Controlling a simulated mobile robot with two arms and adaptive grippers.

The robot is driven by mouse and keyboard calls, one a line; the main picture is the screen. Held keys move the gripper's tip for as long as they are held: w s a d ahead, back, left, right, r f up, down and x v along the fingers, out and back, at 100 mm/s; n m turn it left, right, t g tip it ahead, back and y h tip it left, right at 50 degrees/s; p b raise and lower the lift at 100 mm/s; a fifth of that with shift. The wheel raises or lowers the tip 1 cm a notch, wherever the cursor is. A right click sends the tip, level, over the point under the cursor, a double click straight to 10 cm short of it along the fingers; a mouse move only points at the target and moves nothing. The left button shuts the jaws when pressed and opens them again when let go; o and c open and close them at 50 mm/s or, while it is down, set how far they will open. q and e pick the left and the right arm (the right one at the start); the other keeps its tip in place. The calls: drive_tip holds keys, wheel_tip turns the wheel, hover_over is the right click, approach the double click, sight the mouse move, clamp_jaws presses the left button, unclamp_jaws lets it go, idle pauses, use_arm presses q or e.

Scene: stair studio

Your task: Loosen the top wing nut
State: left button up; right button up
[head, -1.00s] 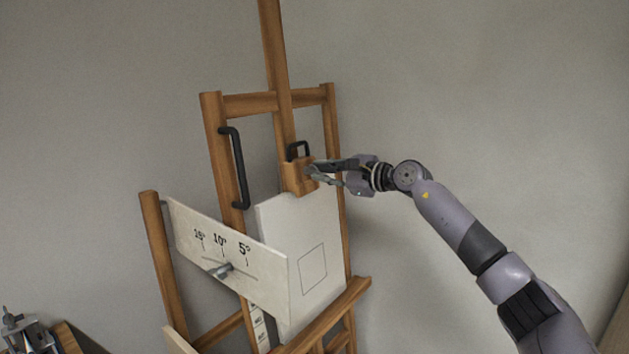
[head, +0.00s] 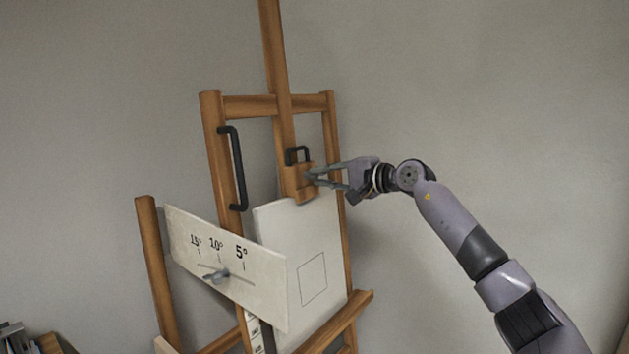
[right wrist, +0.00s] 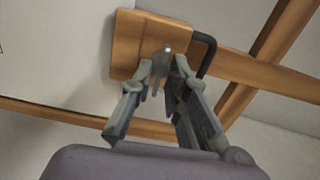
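The top wing nut (right wrist: 161,66) is a small grey metal piece on the front of the easel's wooden top clamp block (head: 299,186). My right gripper (head: 313,177) reaches it from the right. In the right wrist view the fingers of the right gripper (right wrist: 163,68) stand apart on either side of the nut. The left-hand finger is close to it, and a narrow gap shows at the other finger. Whether either finger touches is unclear. In the head view the nut is mostly hidden by the fingers. My left gripper does not show.
A black handle (head: 297,150) stands just behind the block. The white canvas panel (head: 318,250) is below it. Free space lies right of the easel (head: 329,124).

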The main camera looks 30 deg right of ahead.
drive_tip(key=shift+o, duration=1.2)
drive_tip(key=shift+s+d+b, duration=0.25)
drive_tip(key=shift+s+b, duration=0.1)
drive_tip(key=shift+s, duration=0.1)
drive_tip(key=b+v, duration=0.2)
drive_tip(key=v, duration=0.3)
drive_tip(key=shift+r, duration=0.1)
